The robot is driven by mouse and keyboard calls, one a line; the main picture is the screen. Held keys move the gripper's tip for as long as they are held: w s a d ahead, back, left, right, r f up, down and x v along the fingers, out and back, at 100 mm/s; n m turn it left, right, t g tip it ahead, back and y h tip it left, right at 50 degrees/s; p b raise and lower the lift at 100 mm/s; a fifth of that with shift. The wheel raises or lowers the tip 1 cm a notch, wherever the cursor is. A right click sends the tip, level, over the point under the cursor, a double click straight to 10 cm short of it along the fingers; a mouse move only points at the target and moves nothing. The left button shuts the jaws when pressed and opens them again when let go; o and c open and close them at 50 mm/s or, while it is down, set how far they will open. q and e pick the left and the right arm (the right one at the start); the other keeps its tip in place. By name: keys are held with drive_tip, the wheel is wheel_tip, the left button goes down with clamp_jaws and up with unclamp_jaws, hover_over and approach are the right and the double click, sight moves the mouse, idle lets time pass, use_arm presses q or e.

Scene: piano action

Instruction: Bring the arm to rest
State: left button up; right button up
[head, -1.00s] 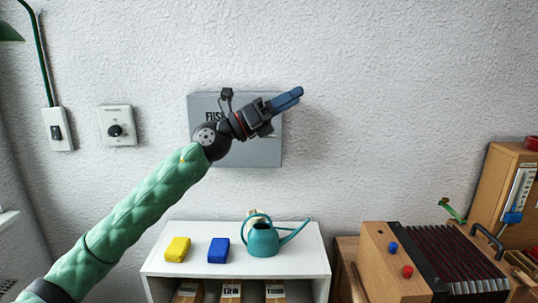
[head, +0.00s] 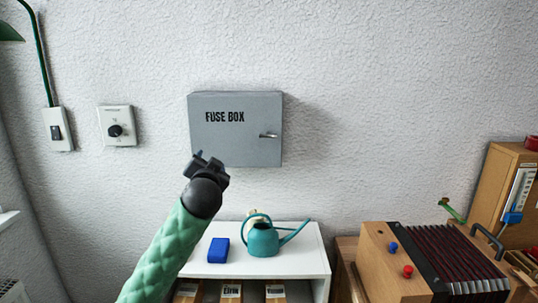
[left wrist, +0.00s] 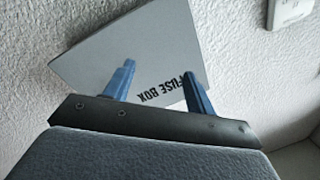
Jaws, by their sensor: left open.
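My left arm, in a green padded sleeve, rises from the bottom of the head view. Its gripper (head: 199,156) is just below the lower left of the grey fuse box and points toward the wall. In the left wrist view the two blue fingers (left wrist: 158,88) stand apart with nothing between them. The fuse box (head: 237,130) is on the wall with its door shut; part of it also shows behind the fingers in the left wrist view (left wrist: 150,50). My right gripper is not in view.
A white shelf (head: 305,262) below holds a blue block (head: 218,250) and a teal watering can (head: 263,241). A wooden box with a ribbed black top (head: 455,255) stands at right. A dial (head: 115,130) and a switch (head: 57,131) are on the wall at left.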

use_arm(q)
drive_tip(key=s+f+n+g+h, duration=0.1)
drive_tip(key=s+f+g, duration=0.35)
drive_tip(key=f, duration=0.85)
drive_tip(key=s+f+n+g+h, duration=0.1)
drive_tip(key=s+f+g, duration=0.1)
drive_tip(key=s+f, duration=0.9)
drive_tip(key=s+f+n+g+h, duration=0.1)
drive_tip(key=s+f+g, duration=0.25)
drive_tip(key=f, duration=1.25)
drive_tip(key=s+f+g, duration=0.3)
drive_tip(key=s+f, duration=0.8)
drive_tip(key=s, duration=0.4)
drive_tip(key=s+f+n+g, duration=0.1)
drive_tip(key=s+f+g, duration=0.2)
drive_tip(key=s+f, duration=0.9)
drive_tip(key=s, duration=0.4)
drive_tip(key=shift+s+d+f+g, duration=0.2)
drive_tip(key=shift+d+g, duration=0.1)
drive_tip(key=shift+d, duration=0.1)
